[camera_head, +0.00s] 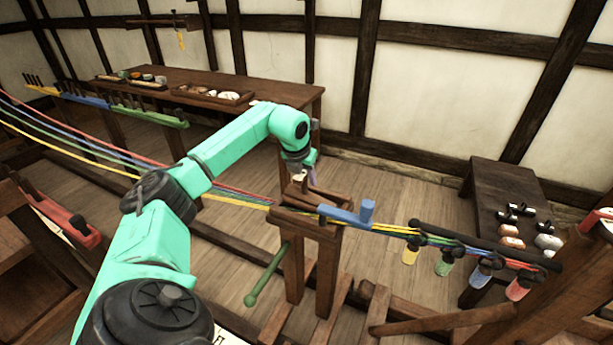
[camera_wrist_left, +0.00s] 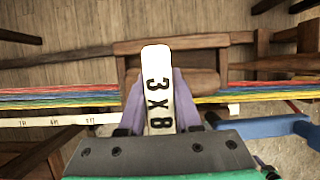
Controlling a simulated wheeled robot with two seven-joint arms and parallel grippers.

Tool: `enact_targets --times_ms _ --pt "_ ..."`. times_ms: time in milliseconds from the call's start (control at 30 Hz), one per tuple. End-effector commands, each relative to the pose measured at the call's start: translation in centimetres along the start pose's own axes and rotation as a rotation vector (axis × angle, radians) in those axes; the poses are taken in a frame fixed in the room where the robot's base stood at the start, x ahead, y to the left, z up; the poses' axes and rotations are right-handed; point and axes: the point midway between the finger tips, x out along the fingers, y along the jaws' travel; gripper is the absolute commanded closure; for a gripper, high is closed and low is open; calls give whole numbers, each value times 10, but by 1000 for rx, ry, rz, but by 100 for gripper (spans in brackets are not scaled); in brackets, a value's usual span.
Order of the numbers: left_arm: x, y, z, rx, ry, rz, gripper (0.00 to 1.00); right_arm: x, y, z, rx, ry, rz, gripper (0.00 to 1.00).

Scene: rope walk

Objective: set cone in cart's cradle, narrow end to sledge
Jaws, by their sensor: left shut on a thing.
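My left gripper (camera_head: 306,177) reaches down over a wooden stand (camera_head: 325,230) that the coloured strands cross. In the left wrist view, its purple fingers (camera_wrist_left: 158,105) are shut on a pale upright piece (camera_wrist_left: 157,85) marked 3 X 8. A brown rounded wooden body (camera_wrist_left: 203,82) shows just behind this piece, above the stand top; it may be the cone. I cannot tell whether the two are joined, which way a narrow end points, or whether the body rests in a cradle. My right gripper is not in view.
Red, green, blue and yellow strands (camera_head: 80,148) run from the left across the stand to several coloured weights (camera_head: 443,262). A blue piece (camera_head: 345,213) sits at the stand's right, and a green handle (camera_head: 268,275) below. Benches stand behind (camera_head: 215,80) and right (camera_head: 490,200).

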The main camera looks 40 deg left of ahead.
Motion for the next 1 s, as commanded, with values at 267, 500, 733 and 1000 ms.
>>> enact_targets --times_ms 267,500,733,1000 --pt "0 0 0 0 -1 0 49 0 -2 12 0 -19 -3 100" --pt "0 0 0 0 -1 0 38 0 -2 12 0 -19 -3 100" --pt "-13 0 2 -1 -5 -1 38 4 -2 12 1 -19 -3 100" --pt "-85 0 2 0 -8 -1 38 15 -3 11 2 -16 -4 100"
